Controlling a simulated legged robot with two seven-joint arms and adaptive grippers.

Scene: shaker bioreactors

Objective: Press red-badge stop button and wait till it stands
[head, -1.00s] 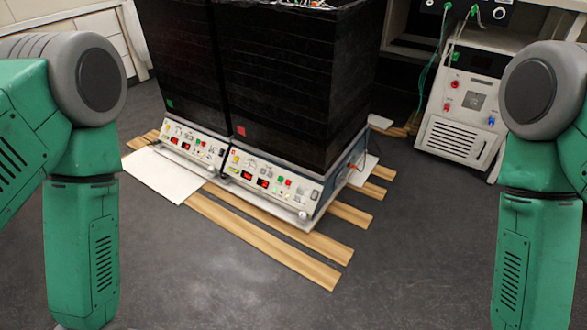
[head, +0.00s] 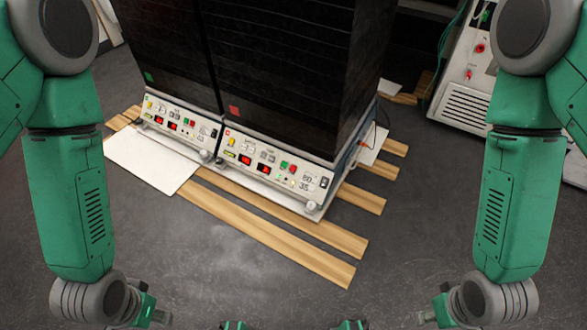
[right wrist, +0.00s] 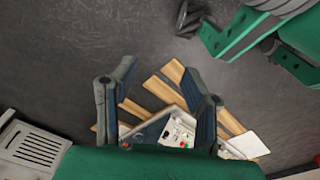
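Two dark shaker units stand side by side in the head view. The right unit (head: 290,70) bears a red badge (head: 234,110) and the left unit (head: 155,40) a green badge (head: 149,77). The red-badge unit's front panel (head: 268,178) has lit red displays, a green button (head: 283,165) and a red button (head: 293,169). Its panel also shows in the right wrist view (right wrist: 178,130). My right gripper (right wrist: 160,100) is open and empty, with fingers apart, well short of the panel.
Wooden slats (head: 270,232) and a white board (head: 155,162) lie on the floor by the units. A white machine with a vent (head: 465,106) stands at the right. Grey floor in front is clear.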

